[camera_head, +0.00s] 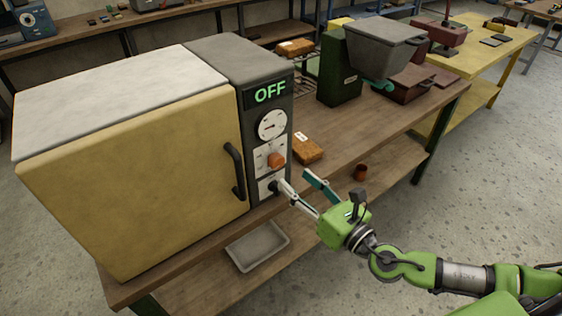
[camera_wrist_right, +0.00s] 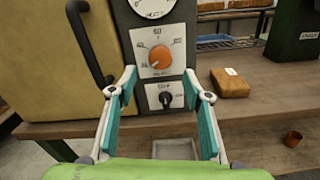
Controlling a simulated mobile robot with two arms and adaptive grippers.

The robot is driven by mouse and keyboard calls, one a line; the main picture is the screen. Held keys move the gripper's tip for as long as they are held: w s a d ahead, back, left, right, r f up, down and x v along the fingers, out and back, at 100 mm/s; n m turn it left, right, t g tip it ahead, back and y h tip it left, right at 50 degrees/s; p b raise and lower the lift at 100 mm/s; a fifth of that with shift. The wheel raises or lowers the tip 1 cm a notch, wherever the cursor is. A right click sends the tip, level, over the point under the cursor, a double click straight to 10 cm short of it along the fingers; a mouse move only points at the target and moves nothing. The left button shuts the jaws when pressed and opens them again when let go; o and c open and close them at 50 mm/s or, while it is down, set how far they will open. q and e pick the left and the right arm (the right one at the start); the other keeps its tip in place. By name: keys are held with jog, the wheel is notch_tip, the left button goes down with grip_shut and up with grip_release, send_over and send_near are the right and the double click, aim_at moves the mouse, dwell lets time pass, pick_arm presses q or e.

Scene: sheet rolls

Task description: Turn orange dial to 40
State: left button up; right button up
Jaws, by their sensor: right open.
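The orange dial (camera_head: 276,160) sits on a white scale plate on the front of the yellow and grey oven (camera_head: 130,170). In the right wrist view the dial (camera_wrist_right: 160,57) is ahead, between and just beyond the fingertips. A pale mark shows on its lower left part; the exact setting is too small to read. My right gripper (camera_head: 297,180) is open and empty in front of the control panel, apart from the dial; its spread fingers also show in the right wrist view (camera_wrist_right: 160,80). My left gripper is in neither view.
A black knob (camera_wrist_right: 166,98) sits below the dial, and a round gauge (camera_head: 271,124) and a green OFF display (camera_head: 270,92) above. The oven's black handle (camera_head: 235,171) is left of the panel. An orange-brown package (camera_head: 307,148) and small cup (camera_head: 360,172) are to the right.

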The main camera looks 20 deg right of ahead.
aim_at(280, 165)
jog(key=p+x, duration=0.1)
jog(key=x, duration=0.6)
jog(key=shift+w+a+f+p, duration=0.1)
jog(key=shift+w+p, duration=0.1)
jog(key=shift+p, duration=0.1)
jog(key=c, duration=1.1)
